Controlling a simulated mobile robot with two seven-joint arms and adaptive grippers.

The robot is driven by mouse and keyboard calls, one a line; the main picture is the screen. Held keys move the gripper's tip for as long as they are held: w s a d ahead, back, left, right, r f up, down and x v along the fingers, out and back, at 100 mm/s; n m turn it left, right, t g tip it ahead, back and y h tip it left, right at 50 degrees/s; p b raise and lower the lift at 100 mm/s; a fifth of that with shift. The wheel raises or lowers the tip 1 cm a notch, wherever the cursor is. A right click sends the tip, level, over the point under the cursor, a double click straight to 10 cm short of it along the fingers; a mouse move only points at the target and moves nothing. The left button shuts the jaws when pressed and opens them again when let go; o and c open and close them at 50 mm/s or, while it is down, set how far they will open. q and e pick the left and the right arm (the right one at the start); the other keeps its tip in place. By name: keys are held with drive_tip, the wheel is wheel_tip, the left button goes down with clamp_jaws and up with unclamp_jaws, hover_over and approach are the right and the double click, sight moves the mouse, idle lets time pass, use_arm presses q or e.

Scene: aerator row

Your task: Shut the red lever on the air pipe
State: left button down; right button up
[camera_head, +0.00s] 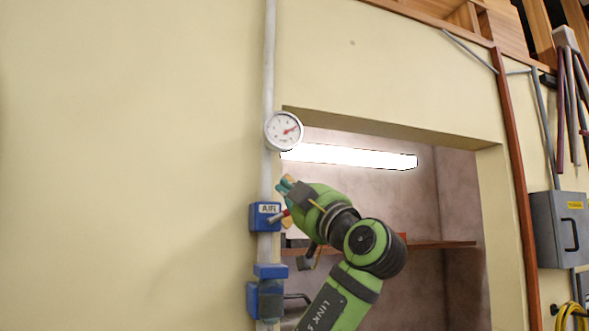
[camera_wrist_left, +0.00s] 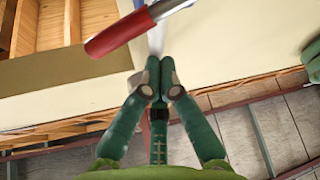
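A blue valve body marked AIR (camera_head: 262,217) sits on the grey vertical air pipe (camera_head: 268,70) in the head view. Its lever (camera_head: 279,217) shows there only in part, beside my left gripper (camera_head: 288,184). In the left wrist view the red lever grip (camera_wrist_left: 120,33) and its metal arm cross the top of the picture, beyond the fingertips. My left gripper (camera_wrist_left: 161,66) has its fingers together there, with nothing seen between them. I see no clear contact with the lever. My right gripper is not identifiable.
A round gauge (camera_head: 284,130) is on the pipe above the valve. Another blue fitting (camera_head: 268,299) is below it. A wall recess with a lit lamp (camera_head: 350,156) and a shelf (camera_head: 440,244) opens to the right. A grey box (camera_head: 556,230) hangs far right. The left wall is clear.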

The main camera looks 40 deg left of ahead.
use_arm(q)
drive_tip(key=shift+w+d+f+p, duration=0.2)
drive_tip(key=shift+w+f, duration=0.1)
drive_tip(key=shift+f, duration=0.2)
drive_tip(key=shift+w+d+f+p, duration=0.15)
drive_tip(key=shift+w+f, duration=0.1)
drive_tip(key=shift+f, duration=0.2)
drive_tip(key=shift+a, duration=0.2)
drive_tip(key=shift+f, duration=0.1)
drive_tip(key=m+t+b, duration=0.1)
drive_tip(key=m+b, duration=0.1)
drive_tip(key=f+m+t+b, duration=0.1)
drive_tip(key=m+t+b, duration=0.1)
drive_tip(key=m+b, duration=0.1)
drive_tip(key=w+m+t+b, duration=0.1)
drive_tip(key=m+t+b, duration=0.1)
drive_tip(key=shift+d+f+h, duration=0.3)
drive_tip(key=shift+h, duration=0.1)
drive_tip(key=shift+b, duration=0.45)
idle(0.6)
